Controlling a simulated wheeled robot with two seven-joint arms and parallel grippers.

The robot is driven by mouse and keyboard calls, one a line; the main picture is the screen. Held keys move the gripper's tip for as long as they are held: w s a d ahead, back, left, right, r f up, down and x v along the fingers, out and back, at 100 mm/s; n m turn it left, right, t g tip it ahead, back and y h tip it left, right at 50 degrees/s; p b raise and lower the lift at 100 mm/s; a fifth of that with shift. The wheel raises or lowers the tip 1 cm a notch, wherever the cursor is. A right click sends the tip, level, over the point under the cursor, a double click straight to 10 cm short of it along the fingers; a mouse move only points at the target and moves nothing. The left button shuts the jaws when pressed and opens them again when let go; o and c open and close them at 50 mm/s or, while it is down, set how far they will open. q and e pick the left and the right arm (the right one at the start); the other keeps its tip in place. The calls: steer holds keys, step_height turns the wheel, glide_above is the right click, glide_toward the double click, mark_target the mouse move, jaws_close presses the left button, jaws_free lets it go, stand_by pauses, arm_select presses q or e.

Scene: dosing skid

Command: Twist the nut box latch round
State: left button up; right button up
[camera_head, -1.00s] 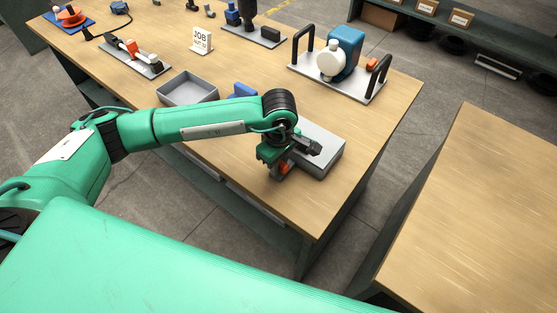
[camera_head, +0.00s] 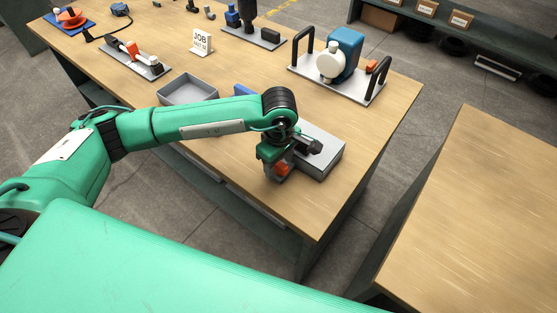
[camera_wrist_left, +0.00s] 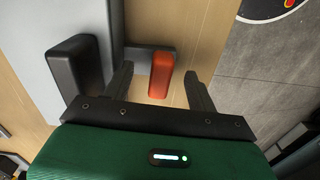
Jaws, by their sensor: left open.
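The nut box (camera_head: 325,148) is a grey box near the front right corner of the bench. Its orange latch (camera_head: 283,168) shows at the box's near left side, partly covered by my left gripper (camera_head: 276,175). In the left wrist view the orange latch handle (camera_wrist_left: 161,76) stands between my two open fingers, with a visible gap on each side. A dark grey bar (camera_wrist_left: 138,54) joins the handle towards the box (camera_wrist_left: 75,18). A rounded dark block (camera_wrist_left: 75,66) is on the box, left of the fingers. My right gripper is not in view.
An empty grey tray (camera_head: 188,88) lies behind my left forearm. A blue item (camera_head: 243,90) is partly hidden behind the arm. A plate with dark handles and a blue pump (camera_head: 345,52) stands farther back. The bench front edge is close to the gripper.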

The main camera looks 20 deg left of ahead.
arm_select(q)
steer(key=shift+r+p, duration=0.9)
steer(key=shift+r, duration=2.05)
